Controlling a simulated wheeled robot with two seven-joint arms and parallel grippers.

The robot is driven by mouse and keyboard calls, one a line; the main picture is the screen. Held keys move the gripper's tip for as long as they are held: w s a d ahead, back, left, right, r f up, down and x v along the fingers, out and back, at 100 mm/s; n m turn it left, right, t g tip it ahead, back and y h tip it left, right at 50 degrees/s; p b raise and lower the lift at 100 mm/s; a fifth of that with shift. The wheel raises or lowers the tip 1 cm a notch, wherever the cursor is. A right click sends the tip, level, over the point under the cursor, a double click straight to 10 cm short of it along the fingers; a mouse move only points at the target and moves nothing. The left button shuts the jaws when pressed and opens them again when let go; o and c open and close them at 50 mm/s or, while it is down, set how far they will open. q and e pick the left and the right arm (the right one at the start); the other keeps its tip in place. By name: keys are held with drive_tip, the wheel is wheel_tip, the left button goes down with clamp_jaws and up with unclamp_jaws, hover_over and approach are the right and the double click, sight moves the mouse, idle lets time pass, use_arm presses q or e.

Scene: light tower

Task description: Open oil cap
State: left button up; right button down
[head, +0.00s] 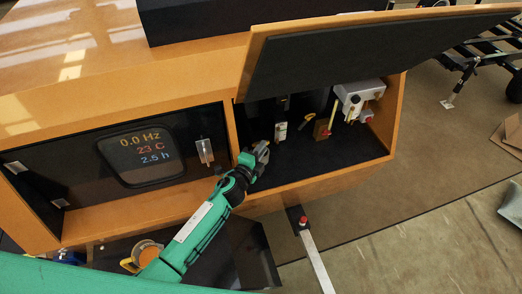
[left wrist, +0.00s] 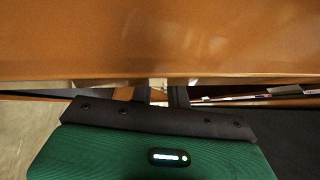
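My left gripper (head: 261,152) is at the front left corner of the open compartment, beside the wooden divider. In the left wrist view its two dark fingers (left wrist: 160,95) stand a little apart, with a gap between them and nothing clearly held. I cannot pick out the oil cap for certain. Toward the back of the compartment stand a white-green bottle-like part (head: 281,132), a yellow handle-like part (head: 307,121), a brass-coloured block (head: 321,130) and a grey-white unit (head: 357,95). The gripper is apart from these parts. My right gripper is not in view.
A raised black-lined lid (head: 370,62) hangs over the compartment. To the left is a panel with a display (head: 143,156) and a silver latch-like piece (head: 205,151). The compartment's dark floor (head: 335,162) is mostly clear.

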use_arm(q)
drive_tip(key=shift+o, duration=0.6)
drive_tip(key=b+v, duration=0.3)
drive_tip(key=v, duration=1)
drive_tip(key=shift+s, duration=0.35)
drive_tip(key=shift+a, duration=0.15)
